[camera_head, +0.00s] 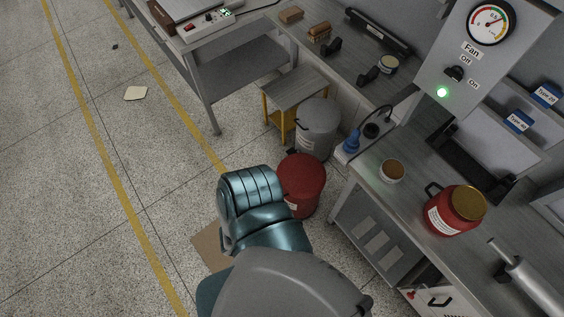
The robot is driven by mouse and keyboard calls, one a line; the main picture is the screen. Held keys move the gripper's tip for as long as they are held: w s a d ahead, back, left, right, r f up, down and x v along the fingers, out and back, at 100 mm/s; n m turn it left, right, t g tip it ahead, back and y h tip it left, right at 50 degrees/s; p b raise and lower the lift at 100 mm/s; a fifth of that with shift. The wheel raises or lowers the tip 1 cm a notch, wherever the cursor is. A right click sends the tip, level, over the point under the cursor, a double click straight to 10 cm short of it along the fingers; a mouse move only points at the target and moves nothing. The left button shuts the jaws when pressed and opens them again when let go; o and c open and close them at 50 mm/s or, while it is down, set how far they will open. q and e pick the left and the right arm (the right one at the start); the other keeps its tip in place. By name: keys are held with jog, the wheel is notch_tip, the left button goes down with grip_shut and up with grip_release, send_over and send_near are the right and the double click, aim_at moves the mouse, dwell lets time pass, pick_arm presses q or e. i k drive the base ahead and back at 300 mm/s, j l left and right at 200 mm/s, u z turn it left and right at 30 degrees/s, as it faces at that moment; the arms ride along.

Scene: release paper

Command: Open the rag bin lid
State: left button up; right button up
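A round red bin (302,180) with a red lid and a pale label stands on the floor in the middle of the view. Its lid looks shut. My teal and grey arm link covers part of its lower left side; I cannot tell if they touch. A grey bin (319,122) with a grey top, which also looks shut, stands just behind it. No writing that names either one as the rag bin can be read. Neither of my gripper's fingertips shows.
A workbench on the right holds a red jar with a gold lid (469,204) and a small open-looking container (391,171). A small yellow-legged table (295,88) stands behind the bins. A flat brown sheet (210,248) lies left of my arm. The floor at left is mostly clear.

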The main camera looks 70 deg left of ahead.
aim_at(302, 176)
jog(key=k+u, duration=0.1)
jog(key=u, duration=0.7)
jog(key=k+j+u, duration=0.1)
jog(key=u, duration=1.05)
